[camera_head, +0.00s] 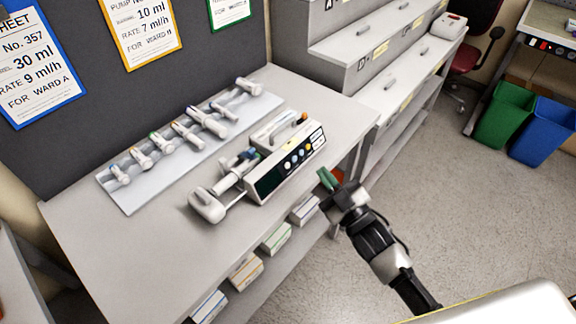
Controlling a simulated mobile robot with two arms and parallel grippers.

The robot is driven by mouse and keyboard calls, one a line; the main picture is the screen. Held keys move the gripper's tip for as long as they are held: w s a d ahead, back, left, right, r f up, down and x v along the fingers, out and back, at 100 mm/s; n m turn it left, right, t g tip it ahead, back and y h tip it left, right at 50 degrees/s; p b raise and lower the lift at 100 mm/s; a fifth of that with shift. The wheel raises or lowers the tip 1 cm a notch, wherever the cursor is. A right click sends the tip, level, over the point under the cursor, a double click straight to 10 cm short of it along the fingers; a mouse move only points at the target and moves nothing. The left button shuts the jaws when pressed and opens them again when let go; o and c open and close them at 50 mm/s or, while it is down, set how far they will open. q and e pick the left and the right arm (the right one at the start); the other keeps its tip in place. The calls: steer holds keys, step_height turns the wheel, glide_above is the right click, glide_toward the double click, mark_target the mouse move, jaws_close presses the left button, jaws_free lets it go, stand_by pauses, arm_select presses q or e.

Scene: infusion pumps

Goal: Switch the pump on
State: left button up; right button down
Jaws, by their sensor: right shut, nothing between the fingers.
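The infusion pump (270,182) stands on the grey table (150,235). Its dark front panel carries several coloured buttons (297,156) and faces the table's front edge. A syringe (238,168) lies along the pump's left part, by its pale pusher end (207,206). The pump's display looks dark, with nothing readable. My right gripper (326,179), with green fingertips, is shut and empty. It is just right of the pump's front, near the table's front edge, and appears apart from the buttons. My left gripper is not in view.
A tray of several syringes (130,205) lies behind the pump. Several boxes (277,238) sit on the shelf below. Stepped drawers (370,50) stand at the back right. Green (507,115) and blue (544,130) bins stand far right. The floor right of my arm is clear.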

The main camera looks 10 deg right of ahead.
mark_target(287, 165)
steer(key=w+a+f+b, duration=0.2)
steer(key=w, duration=0.1)
steer(key=w+a+f+b, duration=0.1)
steer(key=w+b, duration=0.1)
steer(key=shift+a+f, duration=0.1)
steer(key=shift+a, duration=0.3)
steer(key=shift+w+a+f, duration=0.1)
steer(key=shift+w+a, duration=0.25)
steer(key=shift+w, duration=0.05)
steer(key=shift+a+f+b, duration=0.1)
steer(key=shift+b, duration=0.25)
stand_by(1.2)
steer(key=shift+w+a+f, duration=0.1)
steer(key=shift+w+a, duration=0.05)
steer(key=shift+w, duration=0.15)
steer(key=shift+w+a+f+b, duration=0.15)
steer(key=shift+a+f+b, duration=0.15)
steer(key=shift+b, duration=0.1)
stand_by(1.3)
steer(key=shift+d, duration=0.1)
steer(key=shift+s+d+p, duration=0.15)
steer(key=shift+s+p, duration=0.1)
steer(key=shift+p, duration=0.3)
steer(key=shift+s+d+r, duration=0.1)
steer(key=shift+r, duration=0.05)
